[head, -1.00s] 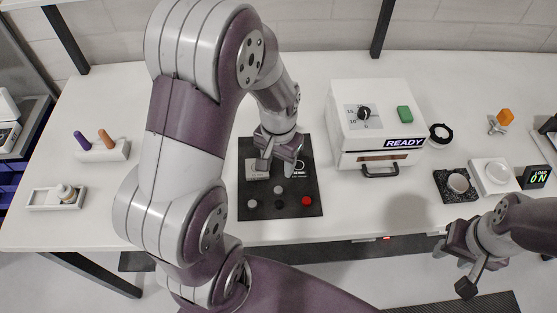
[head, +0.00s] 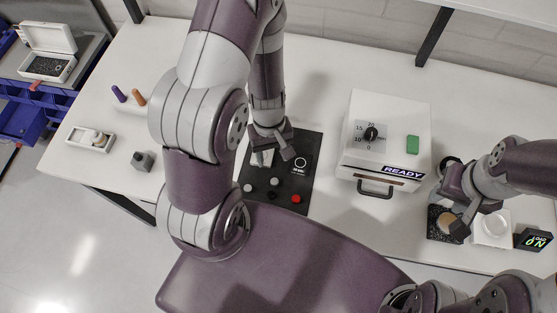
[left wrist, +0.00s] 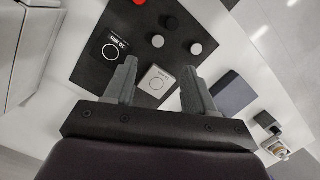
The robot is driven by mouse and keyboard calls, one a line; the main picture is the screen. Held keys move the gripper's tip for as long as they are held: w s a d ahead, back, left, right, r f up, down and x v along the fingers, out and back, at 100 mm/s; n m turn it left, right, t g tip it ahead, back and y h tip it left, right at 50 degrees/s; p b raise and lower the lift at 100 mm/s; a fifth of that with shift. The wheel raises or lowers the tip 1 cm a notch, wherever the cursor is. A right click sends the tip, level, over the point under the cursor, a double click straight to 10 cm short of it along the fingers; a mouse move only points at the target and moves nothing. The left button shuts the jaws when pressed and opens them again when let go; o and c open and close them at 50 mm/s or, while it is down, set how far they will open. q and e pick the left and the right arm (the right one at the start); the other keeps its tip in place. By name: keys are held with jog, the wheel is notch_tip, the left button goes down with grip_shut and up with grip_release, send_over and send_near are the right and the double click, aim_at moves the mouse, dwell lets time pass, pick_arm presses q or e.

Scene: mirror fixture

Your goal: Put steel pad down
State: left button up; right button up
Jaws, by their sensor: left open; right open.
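The steel pad (left wrist: 153,87) is a light grey square with a ring mark. In the left wrist view it lies flat on the dark mat (left wrist: 95,50), between my left gripper's fingers. My left gripper (left wrist: 160,72) is open; whether a finger touches the pad I cannot tell. In the head view the left gripper (head: 273,148) is over the mat's back left part and partly hides the steel pad (head: 262,158). My right gripper (head: 462,212) is open at the right, over a black speckled block (head: 436,233) with a round tan top.
A black square with a white ring (head: 300,162) and several knobs, one red (head: 296,198), are on the mat. A white READY box (head: 387,140) stands right of it. A white round-dished block (head: 491,229) and LOAD ON display (head: 533,239) are far right. A small grey block (head: 143,161) is left.

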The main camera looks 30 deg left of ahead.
pick_arm(q)
jog(key=w+f+n, duration=0.1)
jog(key=b, duration=0.4)
send_over(274, 181)
jog(key=a, duration=0.2)
jog(key=shift+t, duration=0.4)
jog(key=f, duration=0.5)
jog(key=shift+s+d+f, duration=0.2)
jog(key=f, duration=0.2)
jog(key=w+d+f+b, duration=0.1)
jog(key=shift+d+f, duration=0.1)
jog(key=shift+f, duration=0.15)
jog(key=shift+d+f+b, duration=0.25)
jog(key=shift+f+b, duration=0.2)
jog(key=shift+f, duration=0.8)
jog(key=shift+s+a, duration=0.15)
jog(key=shift+s, duration=0.2)
jog(key=shift+w+f, duration=0.1)
jog(key=shift+w, duration=0.1)
jog(key=c, duration=0.9)
grip_shut()
jog(key=shift+s, duration=0.1)
pick_arm(e)
jog(key=f, duration=0.1)
jog(key=s+f, duration=0.1)
jog(key=f, duration=0.3)
jog(key=shift+s+a+f, duration=0.2)
jog(key=shift+a, duration=0.2)
